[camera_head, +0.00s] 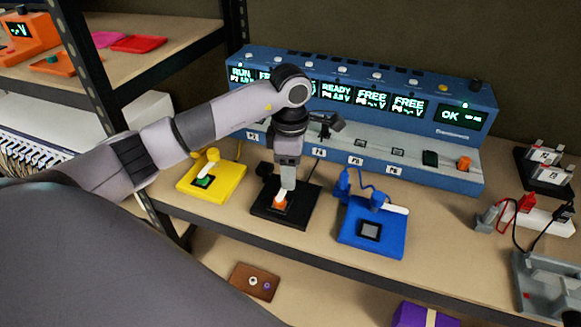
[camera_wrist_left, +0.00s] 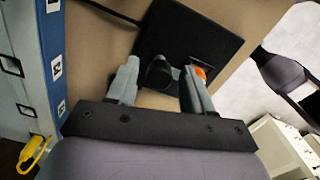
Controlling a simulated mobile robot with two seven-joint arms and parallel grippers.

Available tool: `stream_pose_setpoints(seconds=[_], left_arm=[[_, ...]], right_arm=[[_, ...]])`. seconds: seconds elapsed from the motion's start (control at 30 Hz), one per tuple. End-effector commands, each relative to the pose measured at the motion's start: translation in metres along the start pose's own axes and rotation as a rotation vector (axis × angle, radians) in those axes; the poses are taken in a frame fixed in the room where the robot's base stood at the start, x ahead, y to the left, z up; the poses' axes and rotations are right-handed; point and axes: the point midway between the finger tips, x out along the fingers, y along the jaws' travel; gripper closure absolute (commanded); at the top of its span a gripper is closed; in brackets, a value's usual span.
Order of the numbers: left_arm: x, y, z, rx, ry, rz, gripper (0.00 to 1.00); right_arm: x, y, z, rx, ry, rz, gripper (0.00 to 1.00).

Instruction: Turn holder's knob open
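A black holder (camera_head: 300,213) lies on the bench between a yellow holder (camera_head: 183,187) and a blue holder (camera_head: 358,238). A small orange piece (camera_head: 281,204) sits on it, and also shows beside a finger in the left wrist view (camera_wrist_left: 199,71). My left gripper (camera_head: 286,184) points down over the black holder. In the left wrist view its fingers (camera_wrist_left: 162,68) stand apart, with a dark rounded part (camera_wrist_left: 158,77), apparently the holder's knob, seen between them. I cannot tell whether the fingers touch it. My right gripper is not in view.
A blue instrument (camera_head: 440,165) with lit displays stands behind the holders. Red and black clips on a white block (camera_head: 545,219) and a grey fixture (camera_head: 545,285) are at the right. A dark shelf post (camera_head: 90,65) stands at the left.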

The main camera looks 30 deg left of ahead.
Motion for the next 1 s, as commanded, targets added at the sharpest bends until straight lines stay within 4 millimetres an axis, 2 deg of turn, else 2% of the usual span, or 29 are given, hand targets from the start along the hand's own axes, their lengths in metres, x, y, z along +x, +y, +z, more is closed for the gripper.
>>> stream_pose_setpoints(seconds=[0.03, 0.13, 0.57, 1.0], left_arm=[[-0.0002, 0.0000, 0.0001, 0.000, 0.000, 0.000, 0.67], [-0.0003, 0.0000, 0.0001, 0.000, 0.000, 0.000, 1.00], [-0.0014, 0.0006, -0.0002, -0.069, 0.000, 0.001, 1.00], [-0.0023, 0.0019, -0.0004, -0.423, -0.001, 0.001, 1.00]], right_arm=[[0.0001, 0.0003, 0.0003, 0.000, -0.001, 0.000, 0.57], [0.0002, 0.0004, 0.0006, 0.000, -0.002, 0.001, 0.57], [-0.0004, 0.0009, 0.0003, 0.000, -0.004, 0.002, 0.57], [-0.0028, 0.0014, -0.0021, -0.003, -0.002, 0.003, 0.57]])
